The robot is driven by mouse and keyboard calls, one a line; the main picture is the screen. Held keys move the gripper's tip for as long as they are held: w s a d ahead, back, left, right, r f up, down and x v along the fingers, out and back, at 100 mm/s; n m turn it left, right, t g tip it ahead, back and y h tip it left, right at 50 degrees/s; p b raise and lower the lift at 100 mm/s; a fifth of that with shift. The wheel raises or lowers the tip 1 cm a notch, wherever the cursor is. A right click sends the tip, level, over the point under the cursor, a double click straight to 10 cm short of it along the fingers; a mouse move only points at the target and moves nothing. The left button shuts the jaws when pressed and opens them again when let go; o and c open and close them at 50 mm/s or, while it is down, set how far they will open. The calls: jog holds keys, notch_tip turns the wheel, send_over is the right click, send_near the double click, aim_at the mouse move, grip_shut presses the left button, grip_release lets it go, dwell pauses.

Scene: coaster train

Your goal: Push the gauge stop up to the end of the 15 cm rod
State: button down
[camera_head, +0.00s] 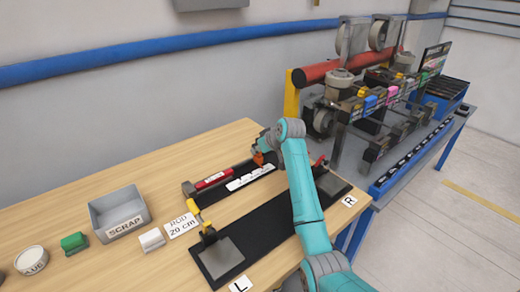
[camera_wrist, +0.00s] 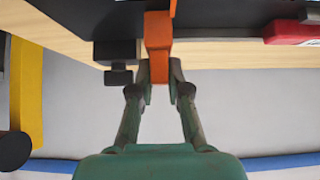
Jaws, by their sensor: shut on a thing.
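The gauge (camera_head: 235,188) is a dark rail with a white marked strip, lying toward the back of the wooden table. A red rod (camera_head: 213,180) lies at its left end; red also shows at the upper right of the wrist view (camera_wrist: 292,31). The gauge stop appears to be the orange block (camera_head: 258,159), also central in the wrist view (camera_wrist: 158,45). My gripper (camera_wrist: 160,78) is shut on this orange block, a finger on each side. A gap separates the block from the red piece. My arm hides part of the gauge's right end.
A grey scrap bin (camera_head: 120,211), a white block (camera_head: 151,239) and a green block (camera_head: 74,242) stand at left. A black mat (camera_head: 275,222) lies in front, partly under my arm. A yellow post (camera_head: 291,95) and machine stand at back right.

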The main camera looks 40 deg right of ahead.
jog(key=a, duration=1)
jog(key=shift+s+a, duration=0.15)
jog(key=shift+s, duration=0.05)
jog(key=c, duration=1.1)
grip_release()
jog(key=v, duration=1.2)
jog(key=shift+f, duration=0.1)
